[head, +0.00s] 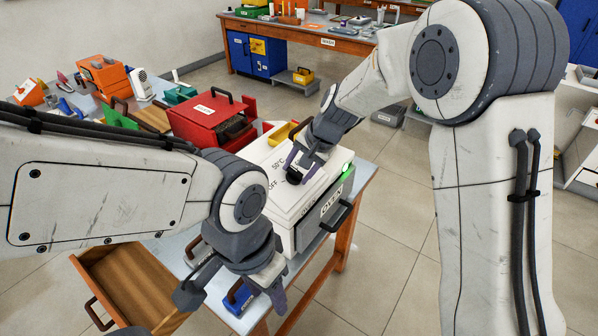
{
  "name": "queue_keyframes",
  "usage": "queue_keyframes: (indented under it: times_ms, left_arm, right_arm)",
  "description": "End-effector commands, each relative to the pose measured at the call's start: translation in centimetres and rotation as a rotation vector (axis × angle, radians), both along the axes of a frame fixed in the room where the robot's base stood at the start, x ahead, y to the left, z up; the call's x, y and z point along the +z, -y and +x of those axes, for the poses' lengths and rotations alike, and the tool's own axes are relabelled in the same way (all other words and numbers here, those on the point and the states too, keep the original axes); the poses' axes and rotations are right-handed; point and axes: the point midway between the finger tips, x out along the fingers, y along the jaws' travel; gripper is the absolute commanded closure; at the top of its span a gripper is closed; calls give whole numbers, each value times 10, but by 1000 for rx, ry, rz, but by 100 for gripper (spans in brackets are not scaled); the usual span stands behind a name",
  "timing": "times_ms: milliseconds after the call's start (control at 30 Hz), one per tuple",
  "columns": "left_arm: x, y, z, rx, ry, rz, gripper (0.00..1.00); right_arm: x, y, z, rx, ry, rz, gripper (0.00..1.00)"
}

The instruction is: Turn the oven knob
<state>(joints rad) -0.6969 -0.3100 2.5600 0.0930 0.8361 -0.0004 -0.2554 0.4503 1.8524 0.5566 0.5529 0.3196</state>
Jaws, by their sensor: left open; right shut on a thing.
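The white oven (288,217) stands on the table in the middle of the head view, with the word OVEN on its front and a dark front handle. Its top carries the markings "50°C" and "OFF". The dark oven knob (294,176) is on the top, beside these markings. My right gripper (300,168) reaches down from above and is shut on the knob, partly hiding it. A green light (346,167) glows at the oven's right corner. My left gripper (232,290) is open, lower in the view, in front of the oven, near a blue object.
A blue item (238,299) lies by my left gripper. An open wooden drawer (130,285) juts out at lower left. A red box (212,118) and a yellow tray (284,133) stand behind the oven.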

Motion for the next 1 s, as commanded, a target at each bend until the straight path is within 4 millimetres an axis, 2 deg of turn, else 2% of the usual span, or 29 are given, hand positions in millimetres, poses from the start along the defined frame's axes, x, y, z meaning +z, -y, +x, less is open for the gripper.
queue_keyframes:
  times_ms: [33, 500, 1000]
  left_arm:
    - [-7, 0, 0, 0, 0, 0, 50]
    - [-50, 0, 0, 0, 0, 0, 50]
    - [-85, 0, 0, 0, 0, 0, 50]
  right_arm:
    - [2, -3, 4, 28, 28, 0, 98]
    - [1, -4, 1, 416, 182, -113, 98]
    - [2, -5, -1, 811, 337, -225, 98]
